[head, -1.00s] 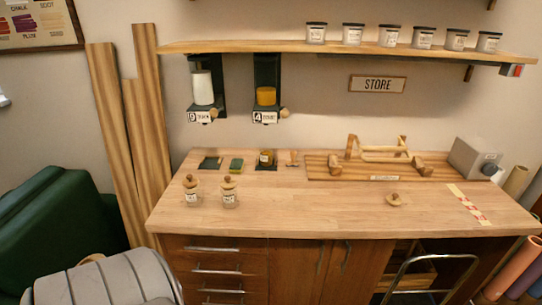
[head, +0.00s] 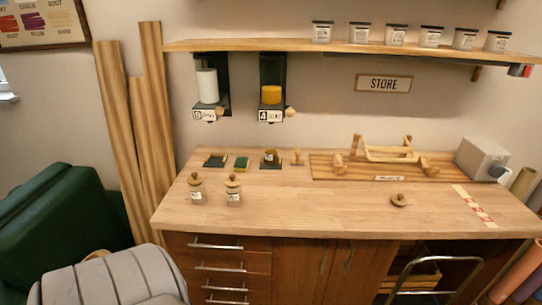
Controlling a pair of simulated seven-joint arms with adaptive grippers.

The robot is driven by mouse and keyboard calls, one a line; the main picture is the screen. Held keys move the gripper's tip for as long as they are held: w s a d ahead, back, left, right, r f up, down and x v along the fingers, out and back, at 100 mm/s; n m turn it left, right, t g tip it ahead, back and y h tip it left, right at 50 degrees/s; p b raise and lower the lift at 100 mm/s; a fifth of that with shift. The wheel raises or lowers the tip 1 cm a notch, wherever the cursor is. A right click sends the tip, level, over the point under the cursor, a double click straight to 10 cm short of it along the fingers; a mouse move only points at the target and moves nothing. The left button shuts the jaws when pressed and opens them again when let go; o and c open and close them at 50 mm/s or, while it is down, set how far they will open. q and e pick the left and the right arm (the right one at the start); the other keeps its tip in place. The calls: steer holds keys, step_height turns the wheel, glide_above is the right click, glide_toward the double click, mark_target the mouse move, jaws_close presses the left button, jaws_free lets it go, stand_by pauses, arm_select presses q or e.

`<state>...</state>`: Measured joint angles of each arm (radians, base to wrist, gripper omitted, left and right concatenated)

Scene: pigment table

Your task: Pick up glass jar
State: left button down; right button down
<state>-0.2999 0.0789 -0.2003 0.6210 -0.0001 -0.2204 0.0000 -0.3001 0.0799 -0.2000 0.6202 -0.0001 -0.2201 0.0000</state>
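Two small glass jars with wooden knob lids stand upright on the left front of the wooden table: the left jar (head: 196,190) and the right jar (head: 233,191). Each has a white label, too small to read. A loose wooden lid (head: 398,199) lies on the right part of the tabletop. Neither of my grippers shows in the head view.
The table (head: 310,212) has clear room in its middle and front. A wooden rack (head: 380,160) and a grey box (head: 481,159) stand at the back right. Two dispensers hang under the shelf (head: 280,45), which holds several lidded jars. A metal-framed stool (head: 436,262) stands in front.

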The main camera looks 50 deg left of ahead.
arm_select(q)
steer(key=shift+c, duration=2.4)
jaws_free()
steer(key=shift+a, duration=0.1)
